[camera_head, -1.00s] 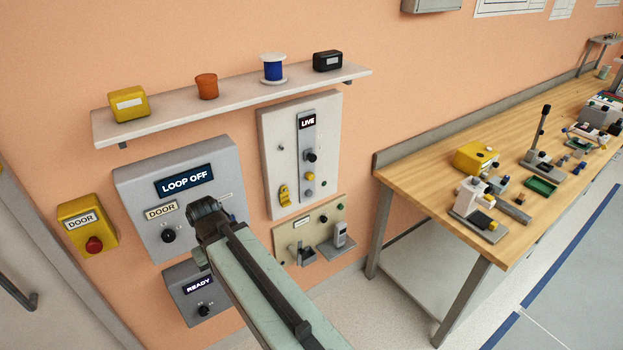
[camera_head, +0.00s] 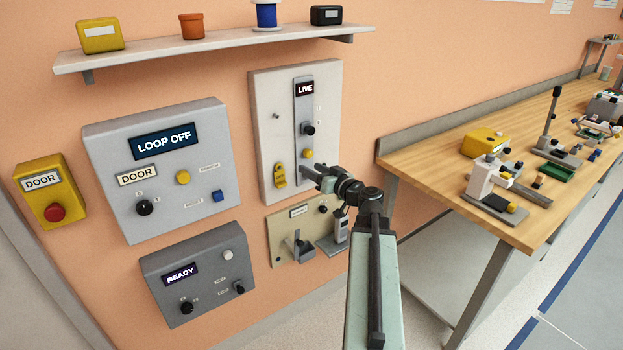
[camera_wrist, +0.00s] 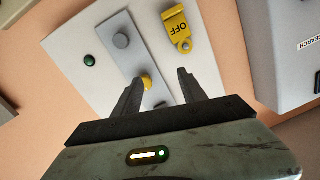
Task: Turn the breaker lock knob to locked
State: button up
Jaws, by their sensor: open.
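The pale breaker panel (camera_head: 270,97) hangs on the wall with a strip reading LIVE (camera_head: 305,89). No label that I can read names the lock knob. A dark round knob (camera_head: 308,129) sits on the strip, with a yellow knob (camera_head: 308,153) below it. My gripper (camera_head: 309,170) is at the panel's lower right, hiding part of the strip. In the wrist view my gripper (camera_wrist: 160,77) is open; the yellow knob (camera_wrist: 147,81) shows by its left finger, partly hidden. Contact is unclear.
The LOOP OFF box (camera_head: 105,209) and READY box (camera_head: 210,255) are on the left. A beige panel (camera_head: 275,235) with protruding parts is just below my gripper. A shelf (camera_head: 220,45) runs above. A workbench (camera_head: 420,175) with several devices stands right.

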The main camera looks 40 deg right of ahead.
aim_at(310, 156)
jog(key=s+d+h, duration=0.2)
jog(key=d, duration=0.2)
jog(key=shift+m+t, duration=0.4)
jog(key=w, duration=0.8)
jog(key=shift+w+r, duration=0.15)
jog(key=shift+r, duration=0.2)
grip_shut()
